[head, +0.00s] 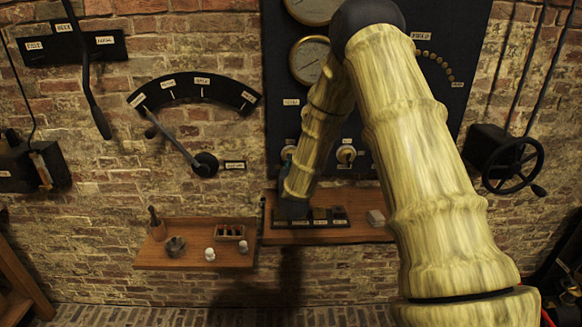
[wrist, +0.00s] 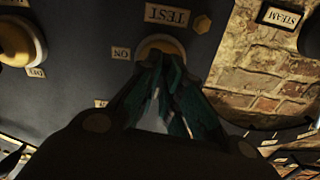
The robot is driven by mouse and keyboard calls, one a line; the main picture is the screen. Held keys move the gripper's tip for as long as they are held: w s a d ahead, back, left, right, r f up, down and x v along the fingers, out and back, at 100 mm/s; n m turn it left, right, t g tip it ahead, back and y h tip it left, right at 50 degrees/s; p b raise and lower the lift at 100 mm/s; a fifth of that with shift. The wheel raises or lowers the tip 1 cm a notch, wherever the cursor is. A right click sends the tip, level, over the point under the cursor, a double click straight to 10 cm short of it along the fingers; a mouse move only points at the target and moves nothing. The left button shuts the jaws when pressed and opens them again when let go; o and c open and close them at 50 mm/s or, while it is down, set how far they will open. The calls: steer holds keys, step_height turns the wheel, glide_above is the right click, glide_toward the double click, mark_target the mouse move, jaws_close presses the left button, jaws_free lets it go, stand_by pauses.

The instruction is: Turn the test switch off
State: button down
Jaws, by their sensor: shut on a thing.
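The test switch (wrist: 158,43) is a round, cream-and-brass knob on a dark panel, below the TEST label (wrist: 167,15) in the upside-down wrist view. An ON label (wrist: 121,53) sits to its left, and another label lower left is partly cut off by my gripper. My gripper (wrist: 166,62) has its dark green fingers closed together on the switch's handle, which they mostly hide. I cannot read the handle's angle. In the head view my arm covers most of the switch and gripper.
A similar knob (wrist: 20,42) is beside it, also seen in the head view (head: 346,154). Below the panel (head: 455,60) is a wooden shelf (head: 330,236) with small items. A lower-left shelf (head: 195,262) holds jars, and a lever (head: 180,142) and handwheel (head: 512,165) flank the panel.

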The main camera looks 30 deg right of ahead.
steer(key=shift+s+f+n, duration=0.1)
steer(key=shift+f+n, duration=0.15)
steer(key=shift+n, duration=0.45)
steer(key=c, duration=1.6)
jaws_free()
steer(key=shift+r, duration=0.1)
steer(key=v, duration=1.2)
